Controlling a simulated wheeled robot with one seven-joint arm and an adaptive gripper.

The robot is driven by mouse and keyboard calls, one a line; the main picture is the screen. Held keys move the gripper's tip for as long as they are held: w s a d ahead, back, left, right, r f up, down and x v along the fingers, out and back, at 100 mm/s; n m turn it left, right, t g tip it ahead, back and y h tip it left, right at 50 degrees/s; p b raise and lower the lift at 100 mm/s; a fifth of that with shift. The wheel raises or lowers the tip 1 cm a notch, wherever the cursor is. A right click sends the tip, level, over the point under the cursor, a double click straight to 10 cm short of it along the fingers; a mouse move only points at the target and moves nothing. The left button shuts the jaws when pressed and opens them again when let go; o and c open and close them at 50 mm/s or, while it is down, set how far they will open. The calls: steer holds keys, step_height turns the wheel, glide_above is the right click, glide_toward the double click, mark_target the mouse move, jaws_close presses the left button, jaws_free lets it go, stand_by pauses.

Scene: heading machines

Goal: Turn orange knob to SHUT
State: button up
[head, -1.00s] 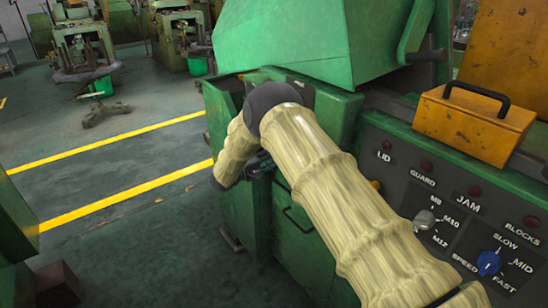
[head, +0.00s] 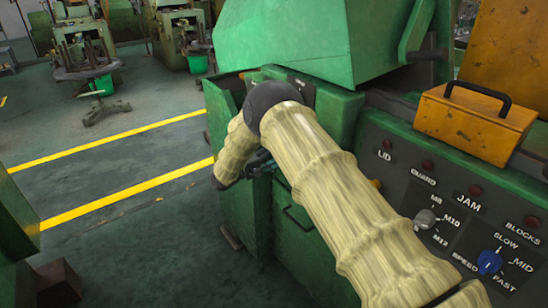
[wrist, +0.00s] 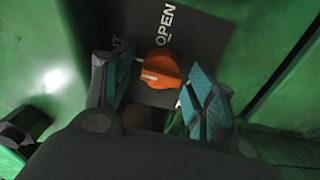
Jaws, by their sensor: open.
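The orange knob (wrist: 160,70) shows in the wrist view on a dark plate (wrist: 195,30) with the word OPEN above it. A second label at the plate's left is mostly hidden by a finger. The knob's white mark is at its lower left, toward that partly hidden label. My gripper (wrist: 158,95) is open, one teal-padded finger on each side of the knob. I cannot tell whether either finger touches it. In the head view my gripper (head: 258,165) is mostly hidden behind my arm, beside the green machine (head: 300,225); the orange knob is hidden there.
Green machine walls stand close on both sides in the wrist view. In the head view, a panel with a blue knob (head: 489,262) and a grey knob (head: 425,219) is at the right, below an orange toolbox (head: 474,122). Open floor (head: 120,225) lies left.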

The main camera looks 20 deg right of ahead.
steer(key=v, duration=1.2)
steer(key=s+d+f+n+t+y, duration=0.1)
steer(key=s+d+f+t+y, duration=0.3)
steer(key=f, duration=0.6)
steer(key=s+d+f+n+t+y, duration=0.1)
steer(key=s+d+f+y, duration=0.1)
steer(key=s+f+y, duration=0.45)
steer(key=s+d+f+m+g+y, duration=0.1)
steer(key=s+f+g, duration=0.1)
steer(key=s+f, duration=0.5)
steer(key=s+f+m+g+y, duration=0.15)
steer(key=s+f, duration=0.35)
steer(key=s, duration=0.5)
steer(key=s+m+g+y, duration=0.3)
steer(key=s+g, duration=0.4)
steer(key=s, duration=2.5)
steer(key=shift+r+m+g+y+p, duration=0.3)
steer(key=shift+r+m+g+y, duration=0.05)
steer(key=shift+y, duration=0.25)
